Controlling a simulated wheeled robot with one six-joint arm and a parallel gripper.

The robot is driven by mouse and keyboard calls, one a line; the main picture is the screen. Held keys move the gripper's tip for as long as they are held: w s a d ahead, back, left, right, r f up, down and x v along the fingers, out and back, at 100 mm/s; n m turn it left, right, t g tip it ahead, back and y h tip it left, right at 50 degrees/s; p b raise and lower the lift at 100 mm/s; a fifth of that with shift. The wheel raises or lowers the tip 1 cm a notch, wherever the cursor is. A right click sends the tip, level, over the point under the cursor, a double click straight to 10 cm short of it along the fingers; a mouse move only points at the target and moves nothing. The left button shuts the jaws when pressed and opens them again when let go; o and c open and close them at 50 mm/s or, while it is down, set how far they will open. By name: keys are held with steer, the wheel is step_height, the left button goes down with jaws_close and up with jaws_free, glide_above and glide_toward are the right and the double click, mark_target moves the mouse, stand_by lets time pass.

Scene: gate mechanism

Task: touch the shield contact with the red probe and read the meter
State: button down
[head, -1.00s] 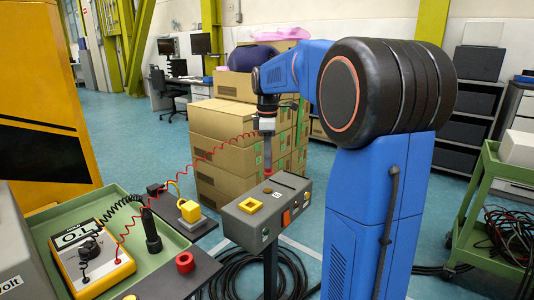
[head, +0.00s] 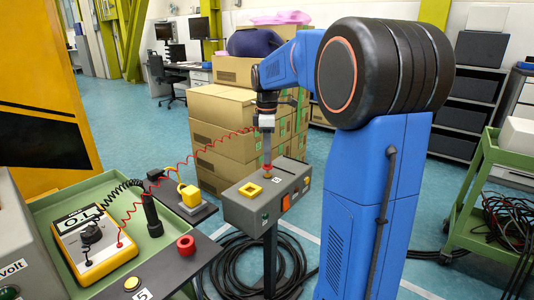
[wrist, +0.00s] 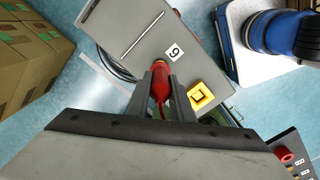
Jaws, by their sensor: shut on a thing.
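My gripper (head: 267,135) is shut on the red probe (wrist: 160,88), which points down over the grey box (head: 235,212). In the head view the probe's lower end meets a small brass-coloured contact (head: 267,177) on the box top. The wrist view shows the tip at or on this contact; the exact touching point is hidden. I cannot tell from a label whether it is the shield contact. The yellow meter (head: 70,246) lies in the green tray, joined to the probe by a coiled red lead (head: 185,152). Its display (head: 78,219) looks like 0.1, but is too small to be sure.
The black probe (head: 151,213) stands upright beside the meter. Cardboard boxes (head: 225,130) stand behind.

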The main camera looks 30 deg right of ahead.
steer(key=shift+f, duration=0.4)
stand_by(1.3)
steer(key=shift+r, duration=2.55)
